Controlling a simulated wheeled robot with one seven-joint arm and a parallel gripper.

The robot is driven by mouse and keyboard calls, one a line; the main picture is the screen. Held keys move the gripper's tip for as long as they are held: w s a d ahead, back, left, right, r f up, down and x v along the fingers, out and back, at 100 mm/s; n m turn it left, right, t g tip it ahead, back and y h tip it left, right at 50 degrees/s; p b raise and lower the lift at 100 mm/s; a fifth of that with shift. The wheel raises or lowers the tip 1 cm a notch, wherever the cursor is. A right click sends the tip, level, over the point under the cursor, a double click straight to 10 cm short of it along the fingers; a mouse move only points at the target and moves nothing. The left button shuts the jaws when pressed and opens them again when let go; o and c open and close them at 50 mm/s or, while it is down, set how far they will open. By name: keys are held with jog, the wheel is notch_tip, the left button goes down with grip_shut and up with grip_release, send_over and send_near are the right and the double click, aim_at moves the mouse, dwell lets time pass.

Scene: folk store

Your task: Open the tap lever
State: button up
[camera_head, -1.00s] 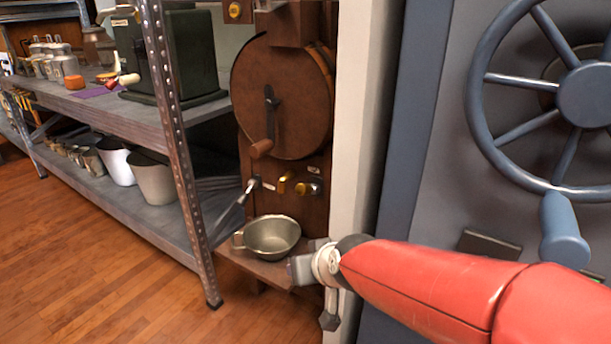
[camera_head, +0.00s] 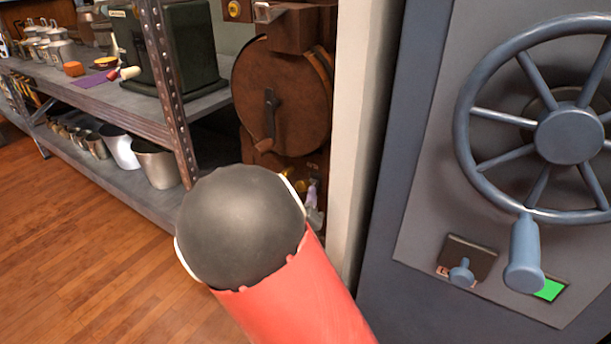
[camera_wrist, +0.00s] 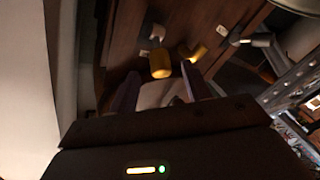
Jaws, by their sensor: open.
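The wooden machine's front panel carries brass-yellow fittings (camera_head: 290,188), partly hidden by my arm in the head view. In the wrist view a yellow knob (camera_wrist: 160,64) and a second yellow fitting (camera_wrist: 193,51) stick out from the brown panel. A grey metal lever-like part (camera_wrist: 248,40) sits to their right; I cannot tell which part is the tap lever. My gripper (camera_wrist: 160,90) is open, with one finger on each side and the yellow knob just beyond the gap. I cannot tell whether a finger touches it. In the head view the gripper is mostly hidden behind my arm.
The wooden crank wheel (camera_head: 282,98) is above the panel. A metal shelf (camera_head: 95,98) with pots is on the left. A white post (camera_head: 352,120) and a blue-grey safe with a handwheel (camera_head: 570,134) are on the right. A pale rim (camera_wrist: 300,5) shows in the wrist view.

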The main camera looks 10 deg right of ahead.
aim_at(305, 181)
jog(key=x, duration=0.7)
jog(key=shift+w+d, duration=0.1)
jog(key=shift+w, duration=0.15)
grip_shut()
